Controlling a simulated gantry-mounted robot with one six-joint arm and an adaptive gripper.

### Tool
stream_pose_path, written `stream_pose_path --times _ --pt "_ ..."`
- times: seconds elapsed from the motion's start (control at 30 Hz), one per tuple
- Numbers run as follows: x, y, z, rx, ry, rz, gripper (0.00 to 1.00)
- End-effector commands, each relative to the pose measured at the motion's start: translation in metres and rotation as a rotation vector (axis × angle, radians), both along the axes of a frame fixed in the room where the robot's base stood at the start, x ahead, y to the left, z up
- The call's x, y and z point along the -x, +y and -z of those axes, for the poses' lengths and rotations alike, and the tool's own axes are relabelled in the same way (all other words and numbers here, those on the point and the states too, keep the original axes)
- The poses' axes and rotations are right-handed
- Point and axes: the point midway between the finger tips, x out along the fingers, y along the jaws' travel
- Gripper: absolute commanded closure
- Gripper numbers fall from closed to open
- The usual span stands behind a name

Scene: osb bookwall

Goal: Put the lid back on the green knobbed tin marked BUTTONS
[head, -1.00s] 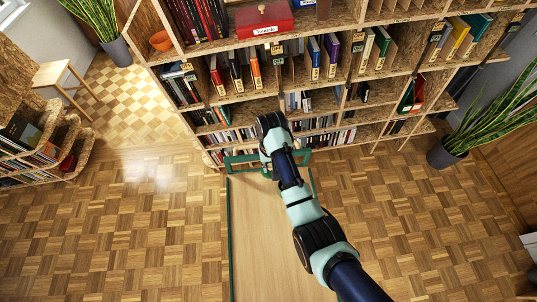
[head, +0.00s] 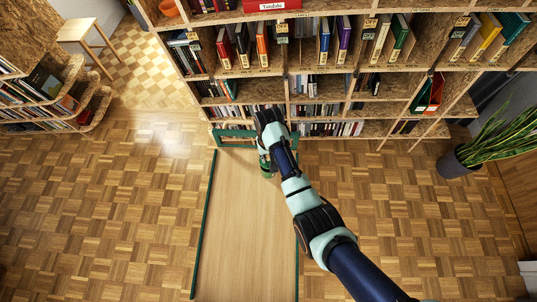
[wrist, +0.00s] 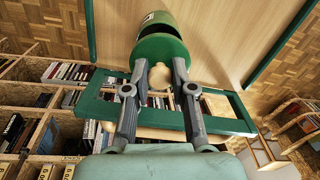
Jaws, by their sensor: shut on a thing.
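My gripper (wrist: 160,70) is shut on the pale round knob (wrist: 159,77) of a green lid (wrist: 160,48), seen close in the wrist view. A green tin (wrist: 157,19) with a pale label (wrist: 148,18) shows just beyond the lid. The label is too small to read. In the head view my gripper (head: 266,150) hides most of the tin, and a bit of green shows below it.
A pale wooden platform (head: 245,235) with green edges stretches toward me. A green rail (head: 232,133) crosses its far end, close to my gripper. Beyond it stands the bookshelf (head: 330,75) with books and labels. A potted plant (head: 485,140) stands at right.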

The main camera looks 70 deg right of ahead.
Motion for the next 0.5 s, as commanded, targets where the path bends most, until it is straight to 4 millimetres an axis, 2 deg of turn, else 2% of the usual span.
stream_pose_path --times 0.03,0.17,0.33,0.5 --pt "0.000 0.000 0.012 0.000 0.000 0.000 0.99" --pt "0.000 0.000 0.026 0.000 0.000 0.000 0.99" --pt "0.000 0.000 0.038 -0.001 0.001 0.000 0.99" --pt "0.000 0.000 0.042 0.000 0.000 0.000 0.99"
